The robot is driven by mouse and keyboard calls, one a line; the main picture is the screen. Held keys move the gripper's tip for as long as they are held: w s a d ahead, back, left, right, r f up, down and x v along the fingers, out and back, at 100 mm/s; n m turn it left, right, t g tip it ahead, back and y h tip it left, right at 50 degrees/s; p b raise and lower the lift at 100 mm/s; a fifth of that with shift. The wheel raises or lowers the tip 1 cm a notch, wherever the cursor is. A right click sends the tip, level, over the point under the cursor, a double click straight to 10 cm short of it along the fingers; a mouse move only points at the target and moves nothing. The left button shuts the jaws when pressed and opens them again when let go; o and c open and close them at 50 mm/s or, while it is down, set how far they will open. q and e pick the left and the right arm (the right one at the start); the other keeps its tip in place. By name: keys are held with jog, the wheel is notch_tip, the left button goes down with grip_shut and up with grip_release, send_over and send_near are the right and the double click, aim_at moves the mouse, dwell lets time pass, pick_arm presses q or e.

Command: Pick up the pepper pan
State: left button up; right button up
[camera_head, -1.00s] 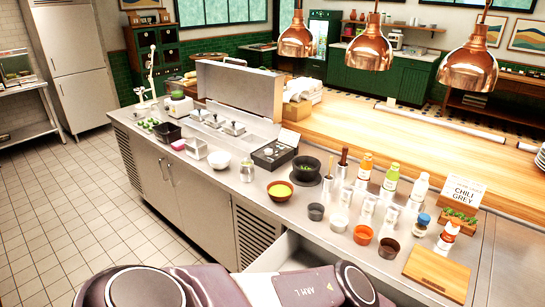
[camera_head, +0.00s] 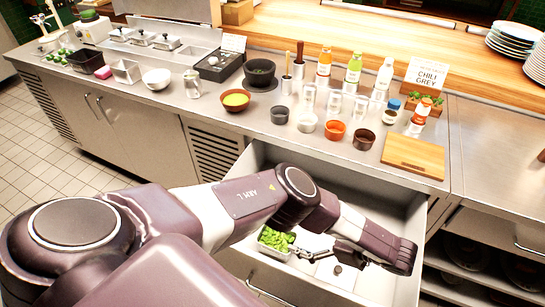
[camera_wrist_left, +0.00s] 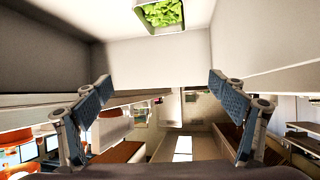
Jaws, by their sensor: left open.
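A small metal pan (camera_head: 272,250) holding chopped green pepper (camera_head: 276,238) sits at the left part of an open drawer. It also shows at the top of the left wrist view (camera_wrist_left: 164,31), partly cut off by the frame edge. My left gripper (camera_head: 318,252) is in the drawer area, just right of the pan in the head view. Its two fingers (camera_wrist_left: 160,95) are spread wide with nothing between them, and the pan lies beyond them. Part of the gripper is hidden by its own wrist. My right gripper is not in view.
The drawer's walls (camera_head: 412,222) stand around the gripper. Above it, the steel counter holds a wooden board (camera_head: 413,156), small cups such as an orange one (camera_head: 335,131), an orange-yellow bowl (camera_head: 235,100) and several bottles. The drawer's right part looks empty.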

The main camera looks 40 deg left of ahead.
pick_arm(q)
jog(key=b, duration=0.6)
send_near(282, 243)
notch_tip(282, 243, up, 2)
jog(key=a, duration=0.2)
jog(key=b+x, duration=0.1)
jog(key=x, duration=0.6)
jog(key=shift+s+f, duration=0.1)
jog(key=shift+f, duration=0.05)
jog(key=shift+a+f, duration=0.15)
jog(key=shift+a, duration=0.2)
jog(key=shift+c, duration=0.9)
jog(key=c, duration=1.1)
jog(key=shift+c, duration=1.3)
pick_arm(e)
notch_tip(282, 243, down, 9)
